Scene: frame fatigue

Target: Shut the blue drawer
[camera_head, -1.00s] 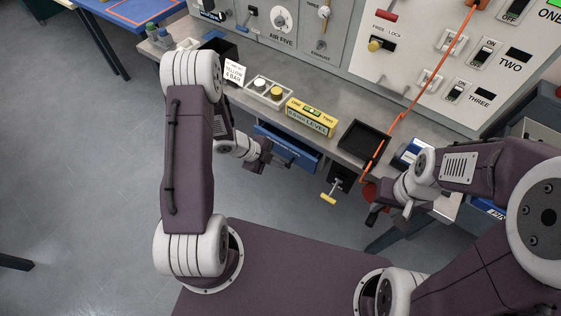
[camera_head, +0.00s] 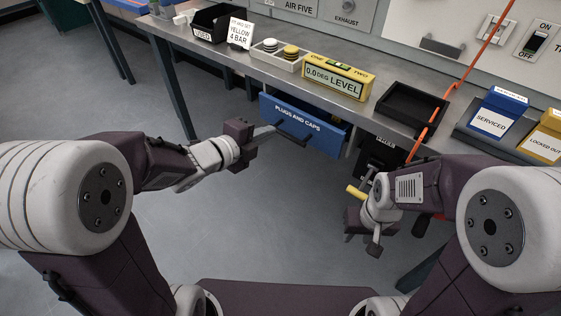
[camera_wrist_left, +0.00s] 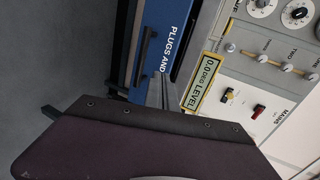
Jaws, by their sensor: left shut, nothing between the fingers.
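The blue drawer (camera_head: 272,112), labelled PLUGS AND CAPS, sits under the bench edge. Its front stands out from the bench, with a dark gap behind its upper edge, so it is partly open. A dark bar handle (camera_head: 293,127) crosses its front. My left gripper (camera_head: 268,132) is shut and empty, its tip close to the front's left part; I cannot tell whether they touch. In the left wrist view the drawer front (camera_wrist_left: 156,18) lies just beyond the fingers. My right gripper (camera_head: 372,248) hangs low, right of the drawer; its jaw opening is unclear.
The grey bench top (camera_head: 240,62) carries a yellow level (camera_head: 337,82), a black tray (camera_head: 408,108), a sign (camera_head: 240,33) and labelled boxes. A yellow-handled part (camera_head: 356,192) hangs beside my right gripper. An orange cord (camera_head: 437,112) crosses the bench. The floor left of the drawer is clear.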

